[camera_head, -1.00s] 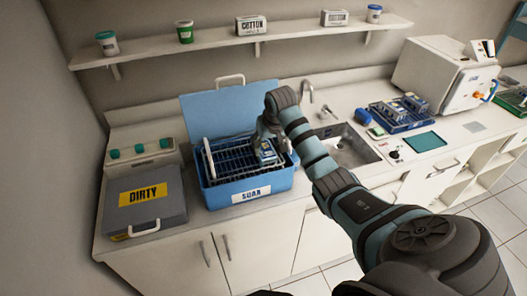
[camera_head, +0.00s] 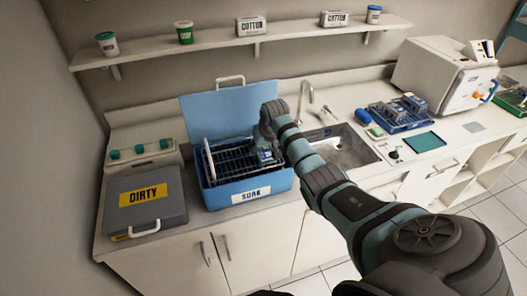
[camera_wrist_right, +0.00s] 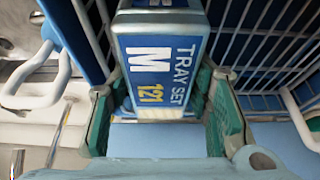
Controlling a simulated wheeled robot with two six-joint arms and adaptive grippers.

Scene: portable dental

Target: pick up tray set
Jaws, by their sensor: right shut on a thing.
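The tray set (camera_head: 266,154) is a small blue and white case in the right part of the blue SOAK tub (camera_head: 222,194). In the right wrist view the tray set (camera_wrist_right: 160,65) has a label reading TRAY SET, M and 121. My right gripper (camera_wrist_right: 162,118) is shut on it, with a green pad on each side. In the head view my right gripper (camera_head: 265,139) comes down over the tray set from above, and the arm partly hides it. Whether the tray set touches the rack below cannot be told. My left gripper is not in view.
The tub holds a dark wire rack (camera_head: 228,160), and its blue lid (camera_head: 215,110) stands open behind. A grey DIRTY box (camera_head: 145,205) is at left. The sink (camera_head: 345,148) and a blue rack with similar cases (camera_head: 403,121) are at right. A shelf (camera_head: 240,42) runs above.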

